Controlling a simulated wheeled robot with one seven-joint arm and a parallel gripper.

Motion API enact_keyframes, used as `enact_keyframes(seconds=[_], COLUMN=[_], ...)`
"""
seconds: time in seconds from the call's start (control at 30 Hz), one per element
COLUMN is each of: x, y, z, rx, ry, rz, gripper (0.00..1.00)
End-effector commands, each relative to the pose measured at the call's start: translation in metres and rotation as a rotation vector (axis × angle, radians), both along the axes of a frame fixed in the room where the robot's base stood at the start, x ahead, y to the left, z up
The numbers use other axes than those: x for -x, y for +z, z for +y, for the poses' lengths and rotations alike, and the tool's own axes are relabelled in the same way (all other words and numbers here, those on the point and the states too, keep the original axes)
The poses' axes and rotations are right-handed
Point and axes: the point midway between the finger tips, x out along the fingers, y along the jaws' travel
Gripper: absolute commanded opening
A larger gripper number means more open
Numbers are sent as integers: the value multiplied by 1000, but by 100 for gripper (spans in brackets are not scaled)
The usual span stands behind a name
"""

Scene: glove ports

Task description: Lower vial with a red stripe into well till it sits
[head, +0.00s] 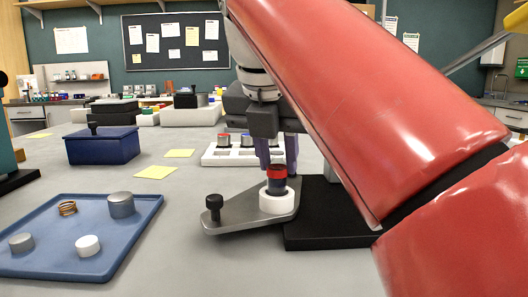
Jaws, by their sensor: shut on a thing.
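The vial with a red stripe (277,173) is dark, with a red band near its top. It stands upright at the white ring-shaped well (277,202), its lower end hidden by the ring's rim. I cannot tell how deep it sits. The well is on a grey plate (243,217) with a black knob at its left end. My gripper (277,167) points down from above, with a finger on either side of the vial's upper part, shut on it. My red arm crosses the right half of the view.
A white rack (215,156) behind holds vials with red and blue tops. A black base (320,235) lies right of the plate. A blue tray (45,262) with small metal and white parts is at front left. A dark blue box (103,146) stands farther back. The front middle bench is clear.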

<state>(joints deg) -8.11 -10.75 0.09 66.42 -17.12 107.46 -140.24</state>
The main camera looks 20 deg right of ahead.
Motion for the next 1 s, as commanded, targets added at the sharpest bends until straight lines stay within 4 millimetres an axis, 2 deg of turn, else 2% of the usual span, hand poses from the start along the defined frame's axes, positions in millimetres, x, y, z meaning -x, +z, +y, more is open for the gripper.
enact_keyframes(seconds=[0.93,0.97,1.0], x=[0,0,0], y=[-24,-24,-23], z=[0,0,0], rx=[0,0,0], ry=[0,0,0], rz=[0,0,0], gripper=[4,28,34])
